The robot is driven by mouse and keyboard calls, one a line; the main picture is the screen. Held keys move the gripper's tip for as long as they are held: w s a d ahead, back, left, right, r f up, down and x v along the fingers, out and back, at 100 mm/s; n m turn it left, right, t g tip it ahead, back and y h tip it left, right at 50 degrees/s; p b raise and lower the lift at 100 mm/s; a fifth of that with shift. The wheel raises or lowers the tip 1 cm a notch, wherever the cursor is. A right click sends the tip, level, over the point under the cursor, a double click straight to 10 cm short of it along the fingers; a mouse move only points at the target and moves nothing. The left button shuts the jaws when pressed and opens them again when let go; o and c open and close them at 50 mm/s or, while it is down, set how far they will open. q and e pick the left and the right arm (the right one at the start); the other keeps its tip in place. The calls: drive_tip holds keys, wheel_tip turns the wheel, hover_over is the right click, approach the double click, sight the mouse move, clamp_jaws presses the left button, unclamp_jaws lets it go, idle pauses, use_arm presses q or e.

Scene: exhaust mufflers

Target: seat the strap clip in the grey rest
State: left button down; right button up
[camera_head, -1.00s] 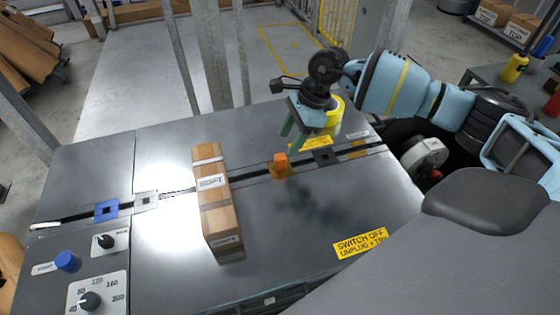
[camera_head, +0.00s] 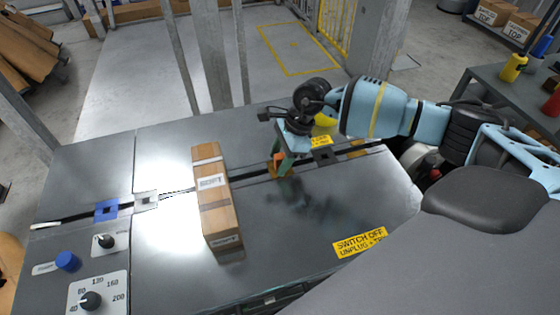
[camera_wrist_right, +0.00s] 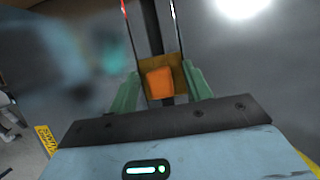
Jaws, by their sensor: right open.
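The orange strap clip (camera_head: 278,159) stands on a brown-orange square plate along the dark strap, right of the carton. It also shows in the right wrist view (camera_wrist_right: 160,83). My right gripper (camera_head: 283,163) has come down over it, with green fingers apart. In the wrist view the open fingers (camera_wrist_right: 160,90) stand on either side of the clip, and I see no clear contact. The grey rest (camera_head: 146,200) is a pale square with a dark centre on the strap line at the left. Nothing sits in it. My left gripper is not in view.
A taped brown carton (camera_head: 216,195) lies across the strap line between the clip and the grey rest. A blue square rest (camera_head: 106,210) is left of the grey one. Dial panels (camera_head: 97,295) are at front left.

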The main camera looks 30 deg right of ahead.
sight(276, 159)
drive_tip(key=shift+c, duration=0.4)
clamp_jaws()
drive_tip(key=shift+r, duration=0.45)
drive_tip(key=r, duration=0.2)
drive_tip(key=shift+s+r, duration=0.25)
drive_tip(key=shift+r, duration=0.1)
drive_tip(key=s+a, duration=0.1)
drive_tip(key=s, duration=0.3)
drive_tip(key=s+a+r, duration=0.1)
drive_tip(key=s+a, duration=0.1)
drive_tip(key=s, duration=0.3)
drive_tip(key=s+a, duration=0.2)
drive_tip(key=s, duration=0.3)
drive_tip(key=shift+s+a+r, duration=0.2)
drive_tip(key=shift+s, duration=0.05)
